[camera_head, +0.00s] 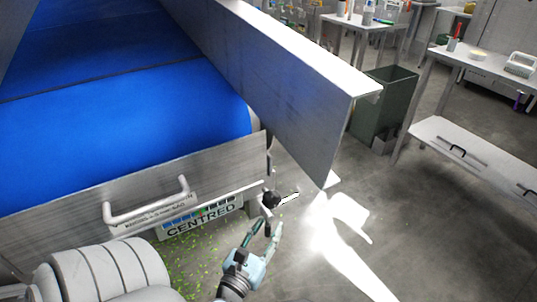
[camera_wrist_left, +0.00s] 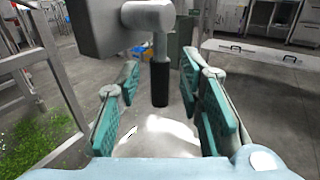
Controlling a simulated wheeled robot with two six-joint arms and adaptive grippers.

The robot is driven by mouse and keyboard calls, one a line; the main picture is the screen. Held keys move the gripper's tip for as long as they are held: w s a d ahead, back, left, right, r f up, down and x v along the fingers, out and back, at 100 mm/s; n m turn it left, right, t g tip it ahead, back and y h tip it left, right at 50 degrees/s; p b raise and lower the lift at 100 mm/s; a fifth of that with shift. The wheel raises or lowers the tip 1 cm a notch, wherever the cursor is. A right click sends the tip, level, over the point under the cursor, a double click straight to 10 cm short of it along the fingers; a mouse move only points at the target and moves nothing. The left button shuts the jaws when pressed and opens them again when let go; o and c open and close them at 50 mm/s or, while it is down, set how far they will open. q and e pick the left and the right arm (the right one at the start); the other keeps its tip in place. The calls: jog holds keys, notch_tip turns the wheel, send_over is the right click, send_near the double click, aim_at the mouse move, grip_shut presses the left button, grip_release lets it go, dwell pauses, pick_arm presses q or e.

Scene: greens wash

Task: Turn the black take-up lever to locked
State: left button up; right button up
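The black take-up lever (camera_wrist_left: 160,84) shows in the left wrist view as a black grip on a grey shaft, hanging down from a grey hub (camera_wrist_left: 148,14). A dark piece at the conveyor's end corner (camera_head: 271,199) in the head view seems to be part of it. My left gripper (camera_head: 267,228) is open just below that corner. In the left wrist view its teal pads stand on either side of the black grip, with gaps on both sides; depth is hard to judge. A plate reading CENTRED (camera_head: 203,216) is on the conveyor side. My right gripper is not in view.
The blue conveyor belt (camera_head: 130,120) has a tall metal side guard (camera_head: 290,95) and a tubular handle (camera_head: 148,205) near my arm. Green scraps (camera_head: 190,262) lie on the floor. A green bin (camera_head: 385,100) and a metal table (camera_head: 470,150) stand at right. Floor between is clear.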

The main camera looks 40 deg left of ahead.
pick_arm(q)
jog(key=shift+w+a, duration=0.1)
jog(key=shift+w, duration=0.2)
grip_shut()
